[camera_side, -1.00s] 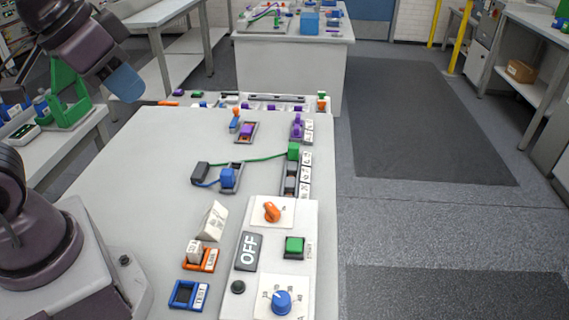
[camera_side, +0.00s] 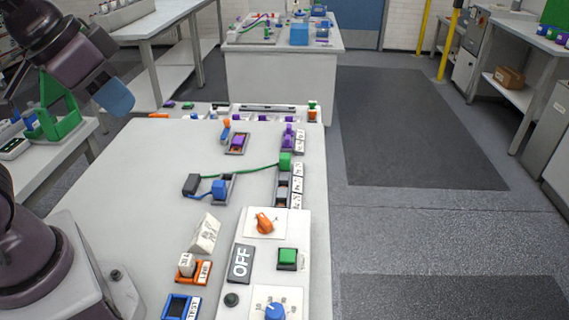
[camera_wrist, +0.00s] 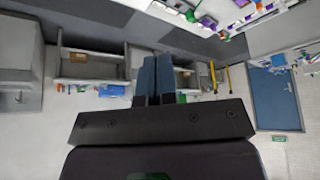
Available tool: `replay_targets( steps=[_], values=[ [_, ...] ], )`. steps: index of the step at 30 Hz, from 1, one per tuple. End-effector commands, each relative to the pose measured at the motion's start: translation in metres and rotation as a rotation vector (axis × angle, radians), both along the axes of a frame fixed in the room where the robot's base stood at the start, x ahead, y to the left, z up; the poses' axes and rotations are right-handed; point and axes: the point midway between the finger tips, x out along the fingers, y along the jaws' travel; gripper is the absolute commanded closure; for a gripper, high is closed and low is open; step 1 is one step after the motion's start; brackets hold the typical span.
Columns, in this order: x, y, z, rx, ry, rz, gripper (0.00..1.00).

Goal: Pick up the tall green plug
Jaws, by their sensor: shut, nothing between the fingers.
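My gripper (camera_side: 115,97) is at the upper left in the side view, well away from the plug, with blue fingers. In the wrist view my gripper (camera_wrist: 166,75) has its fingers together with nothing between them. I cannot pick out the plug with certainty in the wrist view.
A blue plug (camera_side: 219,188) sits in a grey holder, and a purple plug (camera_side: 289,136) stands beyond the green one. A control panel (camera_side: 265,285) with an orange knob (camera_side: 264,222), green button (camera_side: 287,258) and blue dial (camera_side: 275,312) is nearer. The bench's left middle (camera_side: 130,185) is clear.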

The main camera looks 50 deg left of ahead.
Motion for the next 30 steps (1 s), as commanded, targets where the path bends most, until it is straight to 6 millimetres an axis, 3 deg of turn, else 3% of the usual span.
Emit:
replay_targets(
  steps=[3,11,19,23,26,30],
  values=[
    [0.0,0.0,0.0,0.0,0.0,0.0,0.98],
    [0.0,0.0,0.0,0.0,0.0,0.0,0.38],
    [0.0,-0.001,0.0,0.001,0.002,-0.003,0.38],
    [0.004,-0.002,-0.013,-0.002,0.069,-0.011,0.38],
    [0.017,-0.002,-0.026,-0.009,0.155,-0.014,0.38],
    [0.052,0.001,-0.042,-0.012,0.262,0.003,0.38]
  ],
)
